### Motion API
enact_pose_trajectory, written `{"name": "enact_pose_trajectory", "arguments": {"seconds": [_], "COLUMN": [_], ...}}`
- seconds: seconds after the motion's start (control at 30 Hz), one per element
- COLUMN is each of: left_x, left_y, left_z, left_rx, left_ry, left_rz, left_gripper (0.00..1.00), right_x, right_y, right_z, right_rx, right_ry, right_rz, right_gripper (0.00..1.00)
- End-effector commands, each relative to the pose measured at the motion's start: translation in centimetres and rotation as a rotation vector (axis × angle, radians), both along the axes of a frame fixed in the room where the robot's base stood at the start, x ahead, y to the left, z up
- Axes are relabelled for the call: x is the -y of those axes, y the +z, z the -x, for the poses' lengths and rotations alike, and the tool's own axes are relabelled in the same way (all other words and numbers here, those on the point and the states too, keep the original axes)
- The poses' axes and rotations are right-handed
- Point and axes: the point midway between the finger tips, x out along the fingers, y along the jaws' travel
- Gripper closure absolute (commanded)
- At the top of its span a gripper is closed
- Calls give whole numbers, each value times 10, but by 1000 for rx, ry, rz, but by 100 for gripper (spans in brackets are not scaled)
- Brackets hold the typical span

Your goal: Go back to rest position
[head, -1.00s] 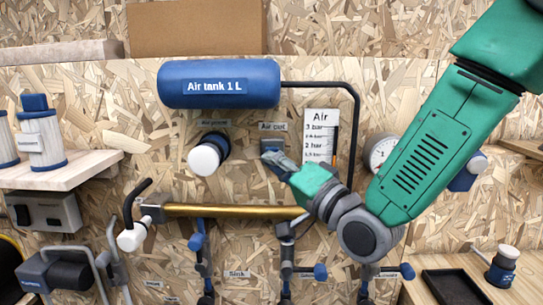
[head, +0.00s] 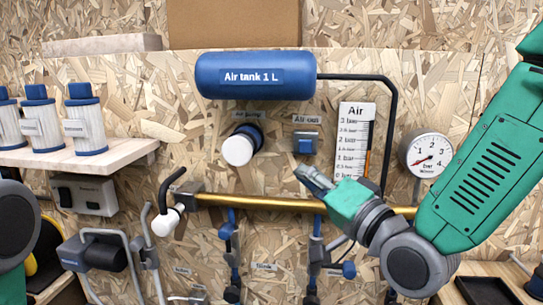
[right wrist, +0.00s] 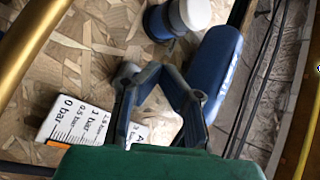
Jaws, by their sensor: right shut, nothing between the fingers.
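My right gripper (head: 314,179) is in the middle of the head view, in front of the chipboard wall, just above the brass pipe (head: 262,204). It is shut and empty. Its fingers point up and left, below the blue "Air out" block (head: 306,144) and apart from it. In the right wrist view the fingers (right wrist: 158,75) show in front of the wall, near the bar scale (right wrist: 80,122). At the left edge of the head view a dark round joint with green below it (head: 14,222) looks like part of my left arm. My left gripper is not in view.
A blue air tank (head: 255,76) hangs above, with a black pipe running down its right side. A white knob (head: 238,149) and a pressure gauge (head: 426,155) stick out from the wall. Blue-capped filters (head: 84,118) stand on a wooden shelf at the left.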

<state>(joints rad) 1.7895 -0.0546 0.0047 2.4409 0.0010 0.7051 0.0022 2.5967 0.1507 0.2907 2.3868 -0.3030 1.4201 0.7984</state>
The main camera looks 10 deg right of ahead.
Motion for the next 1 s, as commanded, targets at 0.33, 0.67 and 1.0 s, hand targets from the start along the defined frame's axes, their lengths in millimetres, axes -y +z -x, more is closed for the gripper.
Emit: {"name": "enact_pose_trajectory", "arguments": {"seconds": [0.33,0.67,1.0], "left_x": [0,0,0], "left_y": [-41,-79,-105], "left_z": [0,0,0], "left_rx": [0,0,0], "left_ry": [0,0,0], "left_rz": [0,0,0], "left_gripper": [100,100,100], "right_x": [34,87,135], "right_y": [-249,-463,-568], "right_z": [29,153,290], "right_rx": [-429,-883,-1220], "right_ry": [-41,108,365], "right_rz": [427,877,1171], "right_gripper": [100,100,100]}}
